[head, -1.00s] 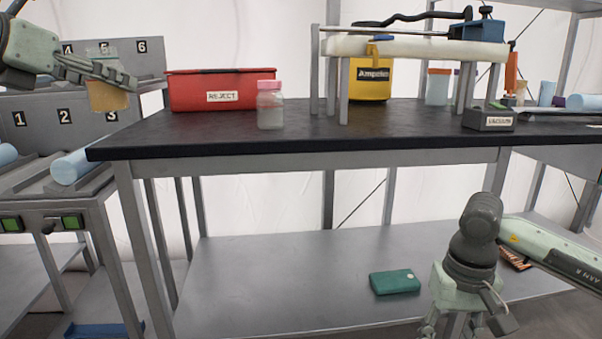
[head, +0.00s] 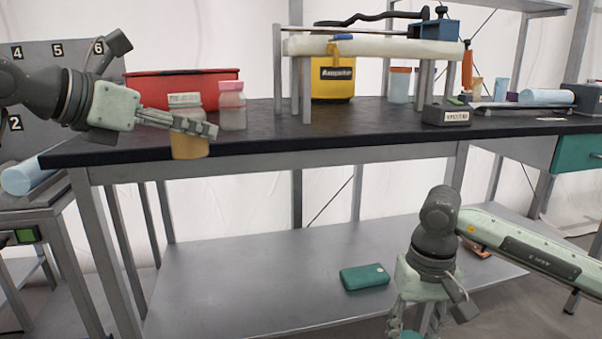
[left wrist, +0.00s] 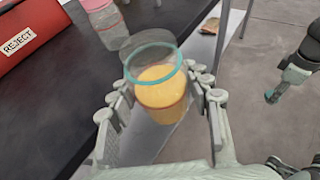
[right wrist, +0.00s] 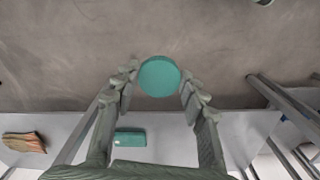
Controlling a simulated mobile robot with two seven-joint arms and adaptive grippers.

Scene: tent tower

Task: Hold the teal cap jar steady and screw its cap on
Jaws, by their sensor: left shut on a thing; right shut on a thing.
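The jar (head: 188,148) is clear, with orange-yellow contents, and is held upright in my left gripper (head: 196,127) in front of the black tabletop's edge. In the left wrist view the jar (left wrist: 160,98) stands between the two fingers, its open mouth ringed in teal with no cap on it. The teal cap (right wrist: 160,76) is a round disc gripped between the fingertips of my right gripper (right wrist: 158,80). In the head view the right gripper points down at the bottom edge, low and right of the jar, and the cap (head: 410,335) is mostly cut off.
The black-topped bench (head: 330,143) carries a red reject bin (head: 150,88), a pink-capped jar (head: 232,106) close behind the held jar, and a grey stand (head: 304,95). A teal box (head: 365,277) lies on the lower shelf. Air between the grippers looks clear.

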